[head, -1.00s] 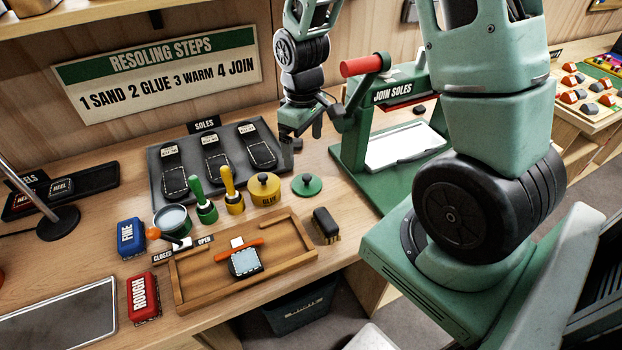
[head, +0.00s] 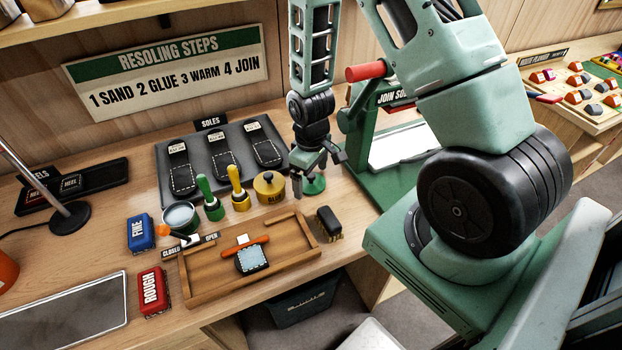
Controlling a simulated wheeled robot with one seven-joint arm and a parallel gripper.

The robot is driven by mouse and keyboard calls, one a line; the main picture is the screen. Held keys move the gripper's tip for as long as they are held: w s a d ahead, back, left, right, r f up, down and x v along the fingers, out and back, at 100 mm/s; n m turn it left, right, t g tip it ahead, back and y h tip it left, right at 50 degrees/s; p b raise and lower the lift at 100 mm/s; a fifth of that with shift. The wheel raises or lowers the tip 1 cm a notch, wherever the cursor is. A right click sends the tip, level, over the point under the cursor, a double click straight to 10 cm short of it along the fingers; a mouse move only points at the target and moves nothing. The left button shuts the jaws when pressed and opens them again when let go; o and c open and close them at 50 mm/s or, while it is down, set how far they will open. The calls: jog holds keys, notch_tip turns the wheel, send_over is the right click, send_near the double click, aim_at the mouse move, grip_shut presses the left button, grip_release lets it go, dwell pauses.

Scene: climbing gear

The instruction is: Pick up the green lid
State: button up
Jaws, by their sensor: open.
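The green lid (head: 314,185) is a small round disc lying on the workbench, to the right of the yellow glue pot (head: 270,186). My gripper (head: 318,172) is open and points down right above the lid. Its fingers hide the lid's upper part and its knob. I cannot tell whether the fingers touch the lid.
The green join-soles press (head: 385,185) stands close on the right. A black brush (head: 328,220) lies in front of the lid, beside a wooden tray (head: 192,292). A dark mat with several soles (head: 168,200) lies to the left, behind two brush-handled tools.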

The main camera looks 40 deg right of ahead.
jog(key=shift+f, duration=0.2)
jog(key=c, duration=1.1)
jog(key=shift+o, duration=0.2)
jog(key=shift+r, duration=0.1)
